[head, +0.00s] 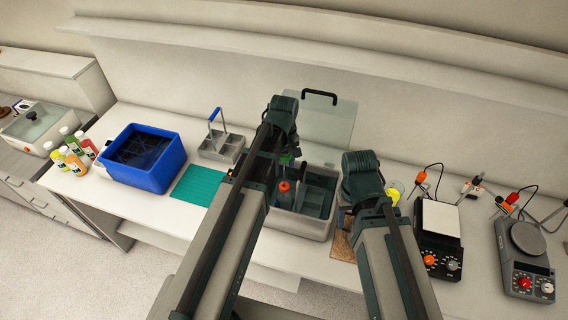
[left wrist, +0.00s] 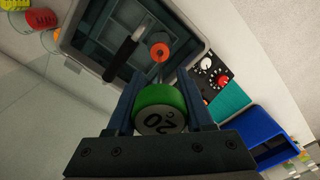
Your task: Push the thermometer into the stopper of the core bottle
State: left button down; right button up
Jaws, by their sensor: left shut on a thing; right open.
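My left gripper (head: 285,154) is shut on the thermometer (left wrist: 160,108), whose green round head with "20 °C" on its face shows between the fingers in the left wrist view. The green head also shows in the head view (head: 287,159), above the grey open box. The core bottle (head: 284,190) stands in the box, with an orange-red top. From above, in the left wrist view, an orange ring with a dark centre (left wrist: 159,51) shows beyond the held head.
The grey box (head: 292,224) has dividers and a raised clear lid (head: 335,120). A blue crate (head: 150,175), teal mat (head: 199,186) and grey caddy (head: 222,150) stand left. Several juice bottles (head: 72,160) are further left. Two instruments (head: 439,262) stand right.

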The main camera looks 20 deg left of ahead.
notch_tip(320, 180, down, 13)
jog(key=b, duration=1.2)
jog(key=shift+r, duration=0.2)
dwell(4.7)
jog(key=shift+f+b, duration=0.35)
jog(key=shift+b, duration=0.2)
dwell(0.8)
